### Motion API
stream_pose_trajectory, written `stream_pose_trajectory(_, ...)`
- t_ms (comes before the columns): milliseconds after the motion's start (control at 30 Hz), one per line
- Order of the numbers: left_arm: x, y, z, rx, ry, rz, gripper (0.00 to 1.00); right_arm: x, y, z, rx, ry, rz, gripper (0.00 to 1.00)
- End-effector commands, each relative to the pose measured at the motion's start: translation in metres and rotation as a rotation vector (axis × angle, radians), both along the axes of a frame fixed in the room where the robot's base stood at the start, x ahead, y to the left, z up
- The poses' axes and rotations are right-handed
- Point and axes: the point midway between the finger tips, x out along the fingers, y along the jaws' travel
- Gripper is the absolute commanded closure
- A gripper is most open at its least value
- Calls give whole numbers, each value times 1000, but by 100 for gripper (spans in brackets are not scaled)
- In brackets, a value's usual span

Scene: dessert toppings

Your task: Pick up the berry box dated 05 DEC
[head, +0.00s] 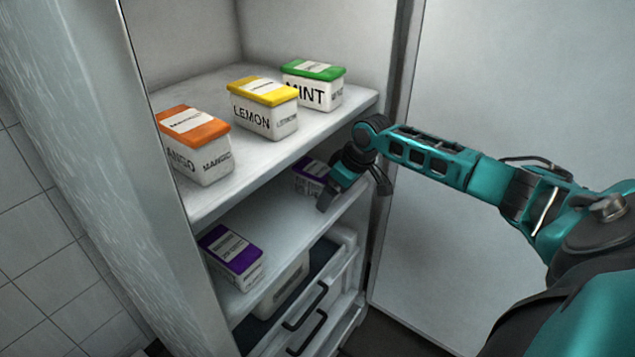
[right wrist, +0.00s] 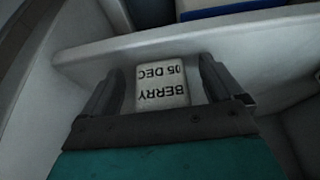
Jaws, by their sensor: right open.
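The berry box dated 05 DEC (right wrist: 162,85) shows in the right wrist view as a pale face reading "BERRY 05 DEC" upside down. It lies between the two fingers of my right gripper (right wrist: 158,72), which is open around it; whether either finger touches it I cannot tell. In the head view a purple-lidded box (head: 311,170) sits at the back right of the lower shelf, partly hidden by my right gripper (head: 345,193). A second purple-lidded box (head: 232,257) stands at the left of that shelf; its date is too small to read. My left gripper is out of view.
The upper shelf (head: 222,188) holds mango (head: 195,145), lemon (head: 264,107) and mint (head: 313,86) boxes above my right gripper. Drawers (head: 310,300) lie below the lower shelf. The open door (head: 500,90) stands at the right. The lower shelf's middle is clear.

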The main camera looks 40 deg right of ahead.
Motion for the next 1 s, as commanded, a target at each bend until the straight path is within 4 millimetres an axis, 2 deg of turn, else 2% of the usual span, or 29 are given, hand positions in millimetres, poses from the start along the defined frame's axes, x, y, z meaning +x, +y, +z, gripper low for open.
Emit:
stream_pose_trajectory(67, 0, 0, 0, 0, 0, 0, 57, 0, 0, 0, 0, 0, 0, 6)
stream_pose_trajectory(767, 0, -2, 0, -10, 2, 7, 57, 0, 0, 0, 0, 0, -1, 73)
stream_pose_trajectory(1000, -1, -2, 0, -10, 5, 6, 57, 0, 0, 2, 0, -3, -1, 74)
